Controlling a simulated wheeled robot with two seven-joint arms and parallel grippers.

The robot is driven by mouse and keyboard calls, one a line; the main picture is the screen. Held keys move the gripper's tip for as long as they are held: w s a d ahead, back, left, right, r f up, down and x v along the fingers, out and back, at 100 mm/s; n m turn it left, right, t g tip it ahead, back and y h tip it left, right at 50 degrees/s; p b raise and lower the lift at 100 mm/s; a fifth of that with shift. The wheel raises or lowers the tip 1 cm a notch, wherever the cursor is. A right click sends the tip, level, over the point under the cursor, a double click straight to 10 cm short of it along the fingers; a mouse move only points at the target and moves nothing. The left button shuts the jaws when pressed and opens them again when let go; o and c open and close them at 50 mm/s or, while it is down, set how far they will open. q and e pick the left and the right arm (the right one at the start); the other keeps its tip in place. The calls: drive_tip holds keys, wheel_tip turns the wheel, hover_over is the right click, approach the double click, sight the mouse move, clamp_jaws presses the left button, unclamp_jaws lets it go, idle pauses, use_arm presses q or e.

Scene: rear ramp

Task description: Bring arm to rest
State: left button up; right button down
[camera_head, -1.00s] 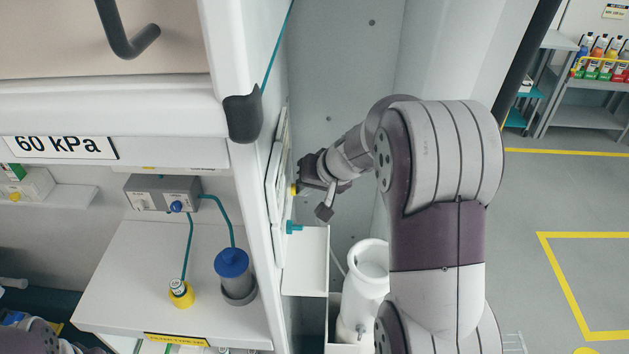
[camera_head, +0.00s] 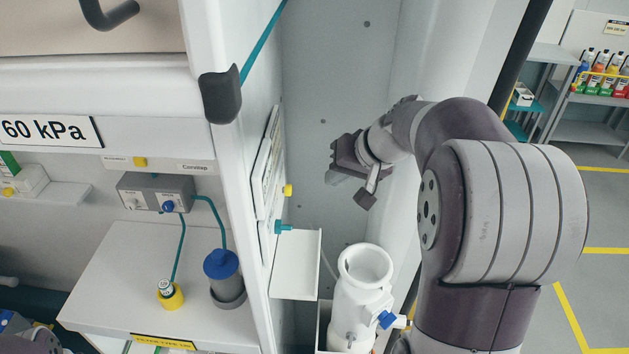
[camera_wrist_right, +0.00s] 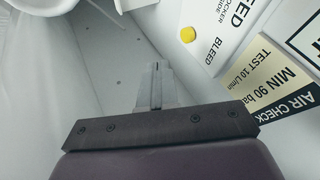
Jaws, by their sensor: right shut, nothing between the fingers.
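My right gripper (camera_head: 352,185) is in the open bay right of the white cabinet wall, at the end of my bent right arm. Its fingers are shut and empty, and they show from behind in the right wrist view (camera_wrist_right: 157,88). In the head view it is apart from the yellow knob (camera_head: 288,190) on the wall panel, with a clear gap between them. The knob also shows in the right wrist view (camera_wrist_right: 187,34), beside the printed panel. A small part of my left arm shows at the lower left corner of the head view; its gripper is out of sight.
A white canister (camera_head: 352,310) with a blue valve stands below my right gripper. A teal fitting (camera_head: 284,227) and a white shelf box (camera_head: 296,265) jut from the wall. A blue-capped cylinder (camera_head: 226,280) stands on the left worktop. Shelving (camera_head: 590,115) is at the far right.

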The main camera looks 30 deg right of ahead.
drive_tip(key=shift+v, duration=0.75)
drive_tip(key=shift+w+a+r, duration=0.1)
drive_tip(key=shift+w+r, duration=0.05)
